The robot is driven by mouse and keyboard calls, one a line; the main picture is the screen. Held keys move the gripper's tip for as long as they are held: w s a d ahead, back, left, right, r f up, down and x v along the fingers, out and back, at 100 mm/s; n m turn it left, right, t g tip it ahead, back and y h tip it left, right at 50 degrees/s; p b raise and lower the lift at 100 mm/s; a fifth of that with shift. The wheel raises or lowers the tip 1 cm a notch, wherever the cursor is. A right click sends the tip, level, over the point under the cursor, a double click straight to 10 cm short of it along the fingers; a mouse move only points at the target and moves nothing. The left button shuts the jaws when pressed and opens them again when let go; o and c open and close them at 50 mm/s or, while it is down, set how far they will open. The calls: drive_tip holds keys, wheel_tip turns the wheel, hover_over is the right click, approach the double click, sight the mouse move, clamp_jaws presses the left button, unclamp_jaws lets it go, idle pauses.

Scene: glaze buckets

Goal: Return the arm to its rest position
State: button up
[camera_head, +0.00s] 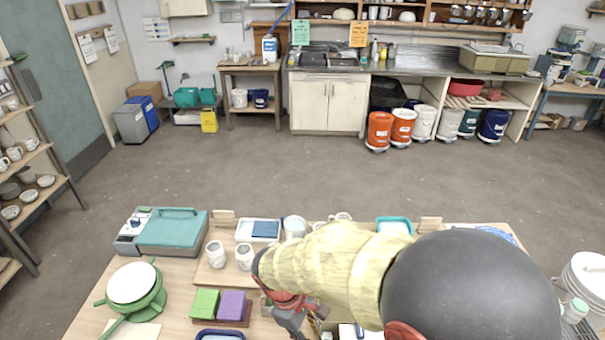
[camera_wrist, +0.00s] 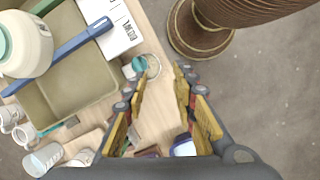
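My arm reaches across the head view over the worktable (camera_head: 190,275), its cream-sleeved part and large dark joint covering much of the table's right side. My gripper (camera_head: 292,322) hangs low over the table's front middle, close to the purple block. The fingertips point towards the table edge beside a brown ribbed column (camera_wrist: 240,10). The ground under the gripper is partly hidden by my arm in the head view.
Green block (camera_head: 204,303) and purple block (camera_head: 232,305) lie left of my gripper. A beige tray (camera_wrist: 65,105) shows in the wrist view. Open floor (camera_head: 240,170) lies beyond the table.

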drive_tip(key=s+d+r+m+t+y+b, duration=0.1)
drive_tip(key=s+d+r+m+t+b, duration=0.2)
drive_tip(key=d, duration=0.5)
drive_tip(key=s+d+r+m+t+y+b, duration=0.2)
drive_tip(key=s+d+r+m+b, duration=0.3)
drive_tip(key=d+r+m+b, duration=0.3)
drive_tip(key=shift+s+d+r+m+t, duration=0.2)
drive_tip(key=shift+d+r+m+t, duration=0.2)
drive_tip(key=shift+m+t, duration=0.4)
idle(0.9)
